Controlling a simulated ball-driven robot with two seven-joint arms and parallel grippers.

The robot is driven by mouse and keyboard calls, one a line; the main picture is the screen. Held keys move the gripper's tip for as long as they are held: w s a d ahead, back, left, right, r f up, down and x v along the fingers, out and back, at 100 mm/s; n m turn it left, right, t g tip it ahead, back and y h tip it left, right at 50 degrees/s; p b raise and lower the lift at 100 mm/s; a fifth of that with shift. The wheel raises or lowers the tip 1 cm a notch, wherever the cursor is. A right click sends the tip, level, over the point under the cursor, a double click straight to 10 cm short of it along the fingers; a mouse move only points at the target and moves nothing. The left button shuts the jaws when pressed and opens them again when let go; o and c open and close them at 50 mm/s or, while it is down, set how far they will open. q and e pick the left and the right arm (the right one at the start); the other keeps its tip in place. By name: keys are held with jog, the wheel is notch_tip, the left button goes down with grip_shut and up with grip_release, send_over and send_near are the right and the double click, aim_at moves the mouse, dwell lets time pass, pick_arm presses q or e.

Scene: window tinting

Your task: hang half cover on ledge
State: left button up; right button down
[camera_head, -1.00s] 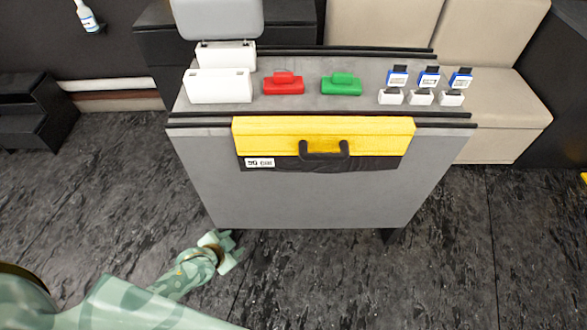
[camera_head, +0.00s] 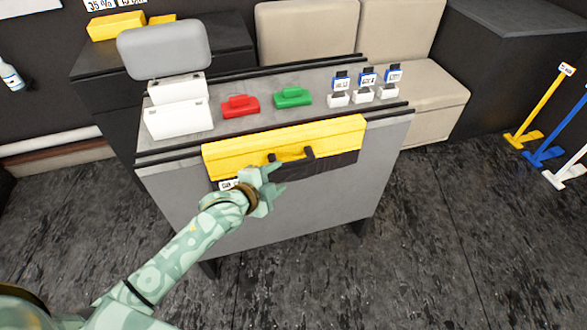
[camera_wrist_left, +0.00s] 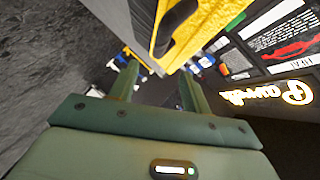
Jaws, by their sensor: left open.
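The yellow cover (camera_head: 330,134) with a black lower strip lies along the front edge of the grey table and hangs over its front. Its black handle (camera_head: 309,153) faces me. My left gripper (camera_head: 279,179) is open, with its fingertips just in front of the strip and beside the handle's left end. I cannot tell whether they touch it. The gripper hides part of the strip and of its white label. My right gripper is out of view.
On the grey table (camera_head: 236,127) stand a white box (camera_head: 178,118), a red tool (camera_head: 239,106), a green tool (camera_head: 292,97) and several small blue-and-white holders (camera_head: 367,83). A beige seat (camera_head: 425,95) is behind. The floor to the right is clear up to coloured stands (camera_head: 540,150).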

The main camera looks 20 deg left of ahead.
aim_at(296, 167)
pick_arm(q)
jog(key=b+x, duration=0.4)
jog(key=x, duration=0.7)
jog(key=shift+f, duration=0.15)
jog(key=shift+w+d+f+b, duration=0.1)
jog(key=shift+w+d+b, duration=0.1)
jog(key=shift+w+b, duration=0.25)
jog(key=shift+w, duration=0.1)
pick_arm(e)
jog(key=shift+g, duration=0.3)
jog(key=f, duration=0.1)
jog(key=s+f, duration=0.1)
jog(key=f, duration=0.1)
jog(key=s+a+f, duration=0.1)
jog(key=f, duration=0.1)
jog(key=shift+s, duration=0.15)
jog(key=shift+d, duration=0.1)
